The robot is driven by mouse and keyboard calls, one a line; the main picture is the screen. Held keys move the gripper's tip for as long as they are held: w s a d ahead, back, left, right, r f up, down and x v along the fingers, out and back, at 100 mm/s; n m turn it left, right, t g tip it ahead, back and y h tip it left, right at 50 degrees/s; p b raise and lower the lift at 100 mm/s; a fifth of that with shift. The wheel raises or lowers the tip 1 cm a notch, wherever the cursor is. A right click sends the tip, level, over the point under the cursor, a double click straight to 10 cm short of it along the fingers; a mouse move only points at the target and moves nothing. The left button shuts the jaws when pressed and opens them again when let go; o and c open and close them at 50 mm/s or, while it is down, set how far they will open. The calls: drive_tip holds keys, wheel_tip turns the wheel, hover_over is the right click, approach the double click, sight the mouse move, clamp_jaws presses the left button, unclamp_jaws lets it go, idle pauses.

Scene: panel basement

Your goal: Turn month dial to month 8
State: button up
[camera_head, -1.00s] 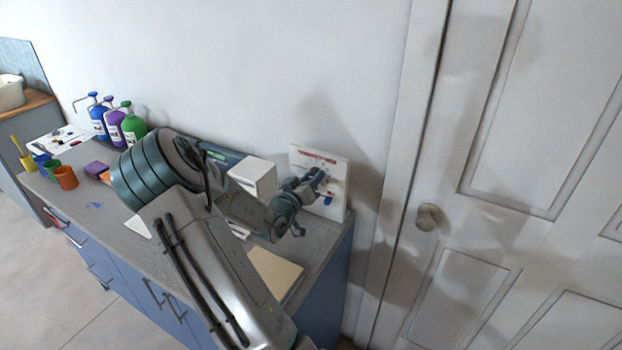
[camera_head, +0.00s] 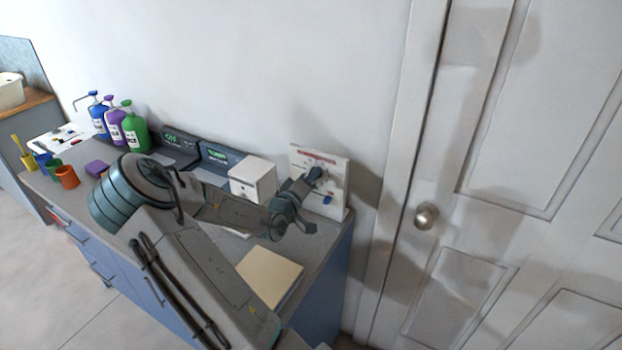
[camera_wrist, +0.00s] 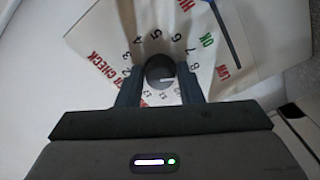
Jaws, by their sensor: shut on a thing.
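The white panel (camera_head: 338,163) with red lettering stands upright at the wall end of the counter. My gripper (camera_head: 312,180) reaches its face and covers part of it. In the wrist view, the round grey month dial (camera_wrist: 160,70) sits between the two fingers of my gripper (camera_wrist: 159,78), which are shut on it. Black numbers from about 2 to 8 arc around its far side, with 8 by the right finger. A pale mark shows on the dial's near part; which number it points to I cannot tell. Numbers on the near side are partly hidden.
A blue pointer (camera_wrist: 223,32) lies beside green and red lettering on the panel. A small white box (camera_head: 252,178) and a beige board (camera_head: 269,277) are on the counter left of the panel. Bottles (camera_head: 134,127) and cups stand farther left. A door (camera_head: 500,200) is at right.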

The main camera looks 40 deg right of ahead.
idle(0.3)
drive_tip(key=o, duration=1)
drive_tip(key=shift+c, duration=0.2)
drive_tip(key=shift+a, duration=0.1)
drive_tip(key=b+v, duration=0.2)
drive_tip(key=v, duration=1.1)
drive_tip(key=shift+a, duration=0.35)
drive_tip(key=shift+s+r, duration=0.1)
